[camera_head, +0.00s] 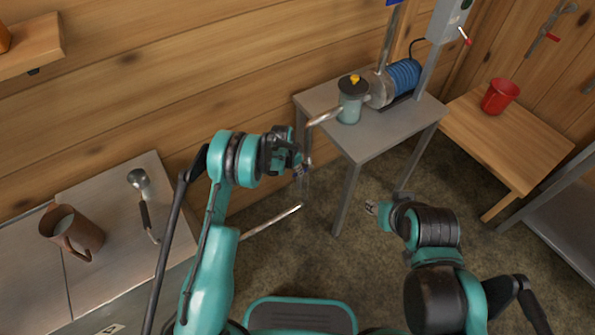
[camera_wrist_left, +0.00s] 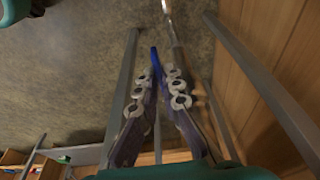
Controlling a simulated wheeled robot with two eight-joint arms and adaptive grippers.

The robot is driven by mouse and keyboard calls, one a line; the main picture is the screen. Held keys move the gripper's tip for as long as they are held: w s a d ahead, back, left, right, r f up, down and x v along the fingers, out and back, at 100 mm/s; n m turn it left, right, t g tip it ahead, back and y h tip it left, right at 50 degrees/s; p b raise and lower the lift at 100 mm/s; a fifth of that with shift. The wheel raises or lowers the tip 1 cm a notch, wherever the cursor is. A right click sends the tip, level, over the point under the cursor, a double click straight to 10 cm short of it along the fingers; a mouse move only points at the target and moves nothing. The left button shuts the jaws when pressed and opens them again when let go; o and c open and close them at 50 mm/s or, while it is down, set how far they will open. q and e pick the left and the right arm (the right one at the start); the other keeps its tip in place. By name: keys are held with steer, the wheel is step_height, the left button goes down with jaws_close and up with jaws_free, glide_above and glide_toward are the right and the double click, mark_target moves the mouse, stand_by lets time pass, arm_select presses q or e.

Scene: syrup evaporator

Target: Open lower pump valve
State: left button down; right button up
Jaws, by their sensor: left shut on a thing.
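The pump (camera_head: 350,103) stands on a grey metal table, with a pipe (camera_head: 325,117) leading left from it and down toward the floor. My left gripper (camera_head: 299,168) is at the vertical part of this pipe, left of the table. In the left wrist view, the fingers of my left gripper (camera_wrist_left: 157,78) are closed around a thin blue valve handle (camera_wrist_left: 154,58). The metal pipe (camera_wrist_left: 173,32) runs just right of it. The valve body is mostly hidden by the fingers. My right gripper (camera_head: 372,207) is low over the floor, away from the valve, and its fingers are too small to read.
The grey table (camera_head: 375,142) has legs close to my left gripper. A lower pipe (camera_head: 272,221) runs left toward a counter (camera_head: 115,212) with a brown pitcher (camera_head: 72,232) and a ladle-like tool (camera_head: 142,198). A wooden bench (camera_head: 520,150) with a red cup (camera_head: 500,96) stands right.

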arm_select(q)
steer(key=shift+w+d+r+g+y, duration=0.2)
steer(key=shift+r+g+y, duration=0.2)
steer(key=shift+y, duration=0.15)
steer(key=shift+w+d+r+g+y, duration=0.1)
steer(key=shift+d+r+g+y, duration=0.05)
steer(key=shift+r+g+y, duration=0.35)
steer(key=shift+f, duration=0.15)
steer(key=c, duration=1.7)
jaws_free()
step_height(320, 180, up, 12)
steer(key=shift+s, duration=0.1)
